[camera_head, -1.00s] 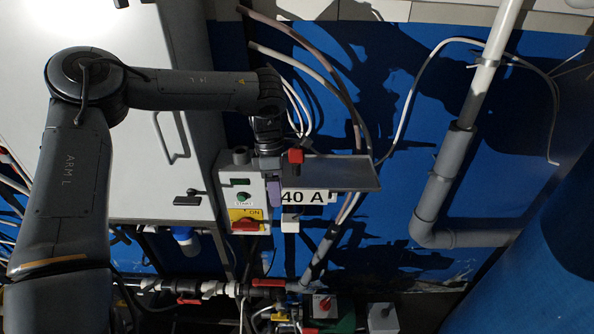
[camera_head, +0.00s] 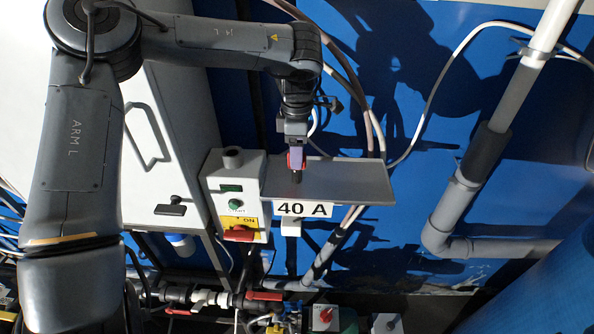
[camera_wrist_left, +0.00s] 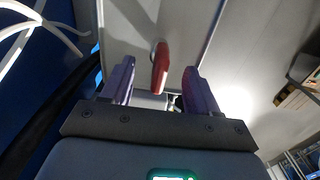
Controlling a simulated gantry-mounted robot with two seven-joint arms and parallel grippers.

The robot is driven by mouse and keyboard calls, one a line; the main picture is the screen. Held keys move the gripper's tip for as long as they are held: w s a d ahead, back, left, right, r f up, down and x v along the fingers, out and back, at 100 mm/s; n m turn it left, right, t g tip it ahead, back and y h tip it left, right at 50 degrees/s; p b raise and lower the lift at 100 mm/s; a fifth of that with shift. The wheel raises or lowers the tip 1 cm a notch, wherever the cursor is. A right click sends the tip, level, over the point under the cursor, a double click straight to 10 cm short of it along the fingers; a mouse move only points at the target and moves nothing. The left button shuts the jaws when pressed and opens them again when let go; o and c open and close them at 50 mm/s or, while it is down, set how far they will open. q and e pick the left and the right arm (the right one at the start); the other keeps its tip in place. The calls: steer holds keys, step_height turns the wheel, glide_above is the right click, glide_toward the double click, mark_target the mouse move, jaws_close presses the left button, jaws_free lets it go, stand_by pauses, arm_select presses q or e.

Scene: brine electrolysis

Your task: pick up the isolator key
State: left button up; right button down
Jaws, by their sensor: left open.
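The isolator key with its red handle (camera_wrist_left: 160,68) shows between the fingers of my left gripper (camera_wrist_left: 159,76) in the left wrist view. A gap shows on each side of it, and the purple fingers look apart from it. In the head view my left gripper (camera_head: 296,156) points down over the grey shelf (camera_head: 345,183). There its fingers hide most of the red handle (camera_head: 290,163), with a dark part below it. I cannot tell how deep the key sits between the fingers. My right gripper is not in view.
A control box (camera_head: 235,190) with a green button and a red switch adjoins the shelf's left end. Grey pipes (camera_head: 455,205) stand to the right. The right part of the shelf is clear.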

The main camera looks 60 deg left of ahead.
arm_select(q)
steer(key=shift+f+p, duration=0.6)
steer(key=shift+f, duration=2.4)
jaws_close()
